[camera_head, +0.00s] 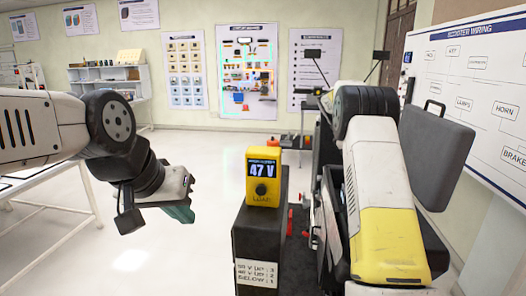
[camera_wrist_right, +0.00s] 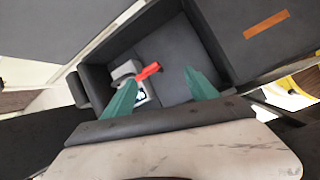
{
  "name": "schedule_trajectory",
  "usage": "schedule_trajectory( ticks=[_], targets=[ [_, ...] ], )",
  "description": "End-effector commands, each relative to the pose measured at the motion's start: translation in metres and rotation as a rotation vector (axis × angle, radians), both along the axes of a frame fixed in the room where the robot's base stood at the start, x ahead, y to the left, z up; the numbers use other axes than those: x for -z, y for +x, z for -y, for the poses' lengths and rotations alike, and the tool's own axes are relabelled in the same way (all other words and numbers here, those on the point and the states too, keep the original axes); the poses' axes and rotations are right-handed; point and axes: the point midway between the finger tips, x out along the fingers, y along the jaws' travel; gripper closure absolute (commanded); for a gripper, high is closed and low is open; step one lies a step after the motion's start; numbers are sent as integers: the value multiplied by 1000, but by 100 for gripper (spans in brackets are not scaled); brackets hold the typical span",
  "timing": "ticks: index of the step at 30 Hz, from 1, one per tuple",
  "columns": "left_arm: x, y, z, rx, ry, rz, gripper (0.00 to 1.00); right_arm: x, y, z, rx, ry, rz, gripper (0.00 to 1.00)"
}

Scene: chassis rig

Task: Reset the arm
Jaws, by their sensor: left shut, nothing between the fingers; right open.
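My left arm (camera_head: 60,125) comes in from the left in the head view. Its gripper (camera_head: 182,214), with green fingers, is shut and empty over open floor, left of the black stand. My right arm (camera_head: 378,165), white and yellow, extends forward over the dark rig on the right. Its gripper cannot be made out in the head view. In the right wrist view the right gripper (camera_wrist_right: 159,76) is open, its two green fingers wide apart. Beyond them, in a dark compartment (camera_wrist_right: 175,40), are a red connector (camera_wrist_right: 147,71) and a small grey block (camera_wrist_right: 127,69).
A yellow meter (camera_head: 263,177) reading 47 V sits on a black stand (camera_head: 262,235) between my arms. A dark raised panel (camera_head: 437,155) stands close to the right arm. A white table (camera_head: 45,178) is at the left. Open floor lies left of the stand.

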Motion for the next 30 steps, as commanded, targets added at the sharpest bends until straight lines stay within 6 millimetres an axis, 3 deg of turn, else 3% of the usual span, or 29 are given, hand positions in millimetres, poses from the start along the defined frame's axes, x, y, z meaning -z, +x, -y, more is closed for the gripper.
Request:
schedule_trajectory(
  ticks=[1, 6, 15, 22, 27, 30],
  targets=[
    [0, 0, 0, 0, 0, 0, 100, -19, -15, -7, 35, 43, 50, 33],
    [0, 0, 0, 0, 0, 0, 100, -62, -66, -37, 168, 198, 209, 33],
    [0, 0, 0, 0, 0, 0, 100, -111, -180, -104, 411, 476, 434, 33],
    [0, 0, 0, 0, 0, 0, 100, -115, -280, -155, 610, 682, 557, 33],
    [0, 0, 0, 0, 0, 0, 100, -99, -345, -186, 755, 814, 620, 33],
    [0, 0, 0, 0, 0, 0, 100, -87, -370, -198, 821, 866, 641, 33]
  ],
)
